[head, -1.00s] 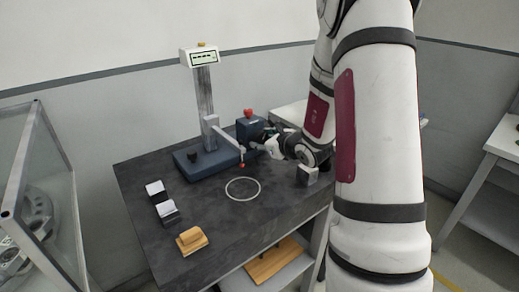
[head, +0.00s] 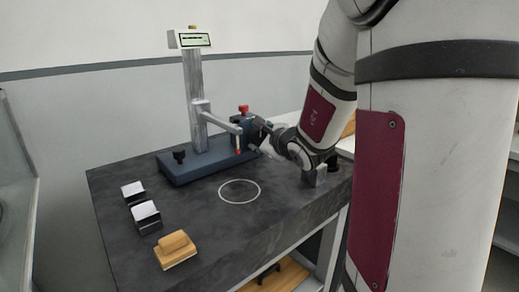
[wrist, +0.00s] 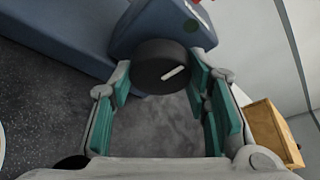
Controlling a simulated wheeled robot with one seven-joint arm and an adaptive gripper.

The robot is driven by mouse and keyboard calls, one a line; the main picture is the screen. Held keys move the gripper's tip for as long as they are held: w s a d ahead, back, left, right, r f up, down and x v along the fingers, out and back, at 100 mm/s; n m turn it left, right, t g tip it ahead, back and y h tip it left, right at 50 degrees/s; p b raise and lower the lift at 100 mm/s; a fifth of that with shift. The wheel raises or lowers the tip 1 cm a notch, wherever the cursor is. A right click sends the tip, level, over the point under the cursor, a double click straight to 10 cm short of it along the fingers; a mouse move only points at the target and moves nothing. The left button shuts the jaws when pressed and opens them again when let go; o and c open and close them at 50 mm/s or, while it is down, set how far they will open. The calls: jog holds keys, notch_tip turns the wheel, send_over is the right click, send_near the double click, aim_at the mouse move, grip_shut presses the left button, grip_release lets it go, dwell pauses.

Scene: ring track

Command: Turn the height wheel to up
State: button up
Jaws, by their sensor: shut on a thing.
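The height wheel (wrist: 160,62) is a black round knob with a white mark, on a dark blue housing, in the wrist view. The mark slants, its right end slightly higher. My gripper (wrist: 165,85) has its green-padded fingers on both sides of the wheel, shut on it. In the head view my gripper (head: 262,143) is at the right side of the height gauge, and the wheel is hard to make out.
The dark table (head: 215,225) bears a white ring (head: 239,191), two grey-and-black blocks (head: 145,215) at the left and a wooden block (head: 176,248) in front. A small grey block (head: 315,176) stands below my arm. The table's middle is otherwise clear.

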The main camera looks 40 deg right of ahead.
jog(key=shift+b, duration=0.5)
jog(key=o, duration=1.2)
jog(key=shift+s, duration=0.1)
jog(key=v, duration=0.7)
jog(key=shift+s+a, duration=0.1)
jog(key=shift+s, duration=0.05)
